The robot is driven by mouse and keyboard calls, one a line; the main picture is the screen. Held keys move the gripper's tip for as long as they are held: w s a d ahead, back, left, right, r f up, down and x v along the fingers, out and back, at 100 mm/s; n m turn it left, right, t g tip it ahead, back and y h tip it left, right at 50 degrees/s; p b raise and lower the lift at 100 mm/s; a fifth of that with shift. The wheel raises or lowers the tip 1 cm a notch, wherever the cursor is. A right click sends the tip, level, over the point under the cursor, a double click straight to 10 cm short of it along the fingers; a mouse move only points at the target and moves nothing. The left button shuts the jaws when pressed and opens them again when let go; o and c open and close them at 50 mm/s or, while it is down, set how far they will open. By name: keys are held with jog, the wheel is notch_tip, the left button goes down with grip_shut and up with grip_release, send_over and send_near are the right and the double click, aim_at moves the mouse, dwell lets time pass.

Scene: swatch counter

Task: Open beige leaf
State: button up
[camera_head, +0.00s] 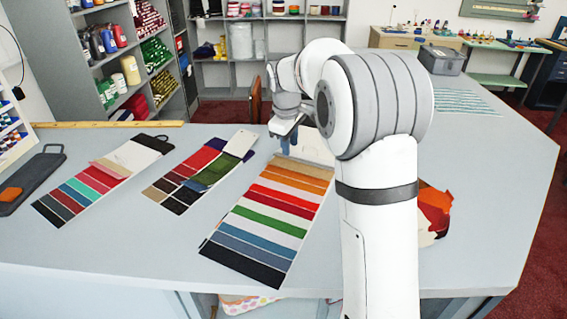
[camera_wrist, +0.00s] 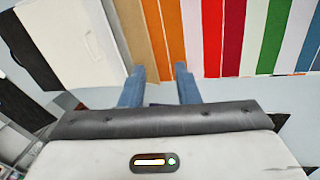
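The swatch card (camera_head: 266,217) lies at the middle of the counter, with leaves running from beige through orange, red, green and blue to black. The beige leaf (camera_wrist: 133,32) lies between the card's white panel (camera_wrist: 72,45) and the first orange leaf (camera_wrist: 170,30). In the head view the beige leaf (camera_head: 305,164) is at the far end of the stripes, beside my gripper (camera_head: 290,143). In the wrist view my gripper (camera_wrist: 159,76) has its two blue fingers apart with nothing between them. They are at the card's near edge, around the beige and orange leaves. Contact cannot be told.
Two other swatch cards lie to the left, one multicoloured (camera_head: 199,173) and one pink and teal (camera_head: 98,180). A dark handled board (camera_head: 34,180) is at far left, with a wooden ruler (camera_head: 105,125) behind. Red-orange samples (camera_head: 434,207) lie right of my arm. The right counter is mostly clear.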

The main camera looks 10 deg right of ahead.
aim_at(288, 168)
jog(key=shift+n, duration=0.6)
jog(key=w+f, duration=0.1)
jog(key=f, duration=0.2)
jog(key=w+f, duration=0.2)
jog(key=f, duration=0.2)
jog(key=w+f, duration=0.2)
jog(key=f, duration=0.1)
jog(key=shift+d+f+p, duration=0.15)
jog(key=shift+f+p, duration=0.15)
jog(key=shift+f, duration=0.05)
grip_shut()
jog(key=shift+r, duration=0.1)
